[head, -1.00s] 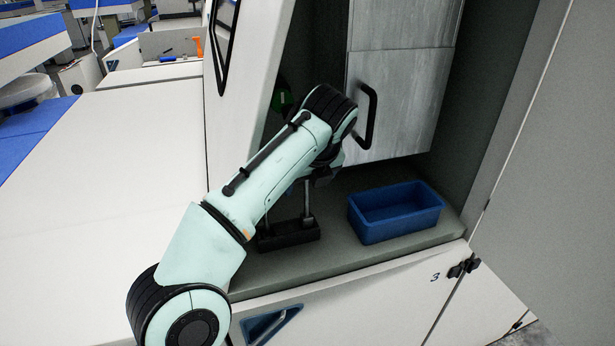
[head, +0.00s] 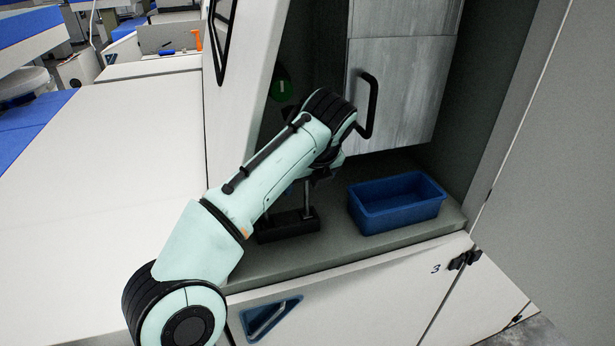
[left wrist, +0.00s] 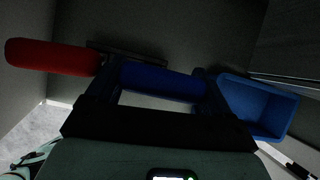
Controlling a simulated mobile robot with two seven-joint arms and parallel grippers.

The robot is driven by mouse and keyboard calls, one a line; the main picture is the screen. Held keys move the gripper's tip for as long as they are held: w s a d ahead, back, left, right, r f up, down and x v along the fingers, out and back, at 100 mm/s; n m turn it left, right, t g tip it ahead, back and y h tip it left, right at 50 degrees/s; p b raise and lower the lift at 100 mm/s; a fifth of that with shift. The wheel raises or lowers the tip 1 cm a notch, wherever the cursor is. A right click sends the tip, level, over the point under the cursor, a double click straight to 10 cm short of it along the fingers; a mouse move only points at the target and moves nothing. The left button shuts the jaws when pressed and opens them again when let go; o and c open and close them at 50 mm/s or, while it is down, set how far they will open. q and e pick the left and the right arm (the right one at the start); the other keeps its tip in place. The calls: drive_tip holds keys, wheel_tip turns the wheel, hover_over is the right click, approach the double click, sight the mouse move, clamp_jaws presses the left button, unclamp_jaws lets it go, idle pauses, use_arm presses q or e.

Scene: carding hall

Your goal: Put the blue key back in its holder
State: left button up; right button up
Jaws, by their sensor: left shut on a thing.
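My left gripper (left wrist: 155,88) is shut on the blue key (left wrist: 158,82), whose thick blue handle lies between the fingers in the left wrist view. In the head view my left gripper (head: 322,173) hangs over the shelf, and my arm hides most of the key. Below it stands a dark holder (head: 288,227) with a black base and thin metal posts. A red handle (left wrist: 50,57) lies left of the gripper in the left wrist view. I cannot tell whether the blue key touches the holder. My right gripper is in neither view.
A blue open bin (head: 397,218) stands on the shelf right of the holder. A grey cabinet door with a black handle (head: 369,105) hangs just above and right of my wrist. A white slanted panel (head: 245,75) rises at left. The shelf front (head: 340,252) is bare.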

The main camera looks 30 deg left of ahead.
use_arm(q)
drive_tip(key=shift+f, duration=0.45)
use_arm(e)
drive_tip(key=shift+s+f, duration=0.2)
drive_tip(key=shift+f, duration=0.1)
use_arm(q)
drive_tip(key=o, duration=1.5)
drive_tip(key=shift+o, duration=0.2)
drive_tip(key=shift+r, duration=0.1)
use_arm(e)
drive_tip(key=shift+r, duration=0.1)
use_arm(q)
drive_tip(key=p+v, duration=0.3)
drive_tip(key=v, duration=1)
drive_tip(key=shift+s+d, duration=0.15)
drive_tip(key=shift+s, duration=0.1)
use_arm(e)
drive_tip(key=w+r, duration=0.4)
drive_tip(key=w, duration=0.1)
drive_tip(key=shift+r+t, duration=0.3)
use_arm(q)
drive_tip(key=shift+w+r, duration=0.1)
drive_tip(key=shift+w, duration=0.05)
